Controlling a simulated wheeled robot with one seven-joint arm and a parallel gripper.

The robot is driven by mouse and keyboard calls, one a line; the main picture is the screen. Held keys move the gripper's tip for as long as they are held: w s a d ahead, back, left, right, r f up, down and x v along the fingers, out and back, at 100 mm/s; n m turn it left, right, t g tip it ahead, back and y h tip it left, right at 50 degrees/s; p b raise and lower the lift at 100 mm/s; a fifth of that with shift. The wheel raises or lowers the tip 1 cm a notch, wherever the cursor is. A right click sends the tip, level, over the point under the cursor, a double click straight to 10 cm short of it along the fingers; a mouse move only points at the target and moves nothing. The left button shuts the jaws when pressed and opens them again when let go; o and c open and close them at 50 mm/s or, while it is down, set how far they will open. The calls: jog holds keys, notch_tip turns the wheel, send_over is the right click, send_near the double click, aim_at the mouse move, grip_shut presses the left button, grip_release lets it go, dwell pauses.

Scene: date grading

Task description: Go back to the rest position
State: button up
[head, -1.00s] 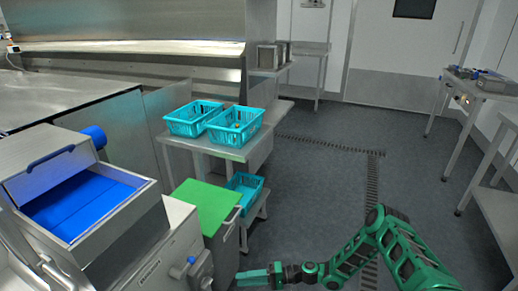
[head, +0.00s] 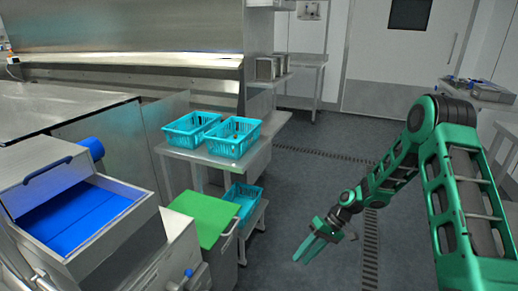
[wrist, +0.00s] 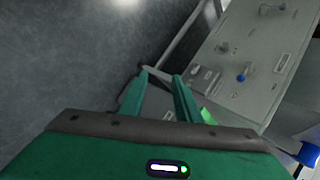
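My gripper (head: 303,256) hangs over the open grey floor in the head view, to the right of the green-topped stand (head: 205,216). It points down and to the left. In the wrist view, the two green fingers of my gripper (wrist: 160,76) stand apart with a gap between them, and nothing shows between them. My green arm reaches in from the right side of the head view, with its elbow raised.
Two teal baskets (head: 190,131) (head: 234,139) stand on a steel table, and a third teal basket (head: 243,198) sits lower. A machine with a blue belt (head: 80,222) is at left. The floor (head: 310,180) is clear. A side table (head: 478,92) stands at right.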

jog(key=s+d+r+m+t+h, duration=0.1)
jog(key=s+d+r+h, duration=0.1)
jog(key=s+d+r, duration=0.35)
jog(key=s+d+r+m+h, duration=0.2)
jog(key=d+r, duration=0.5)
jog(key=r, duration=0.2)
jog(key=s+d+r+m+t+h, duration=0.1)
jog(key=s+d+r+h, duration=0.1)
jog(key=s+d+r, duration=0.35)
jog(key=s+d+r+m, duration=0.2)
jog(key=s+r, duration=0.3)
jog(key=s, duration=0.5)
jog(key=s+d+r+m+h, duration=0.1)
jog(key=s+d+r+m, duration=0.2)
jog(key=s, duration=0.7)
notch_tip(320, 180, up, 2)
jog(key=shift+d+r+t, duration=0.2)
jog(key=shift+d+t, duration=0.2)
jog(key=shift+d, duration=0.45)
jog(key=shift+s, duration=0.1)
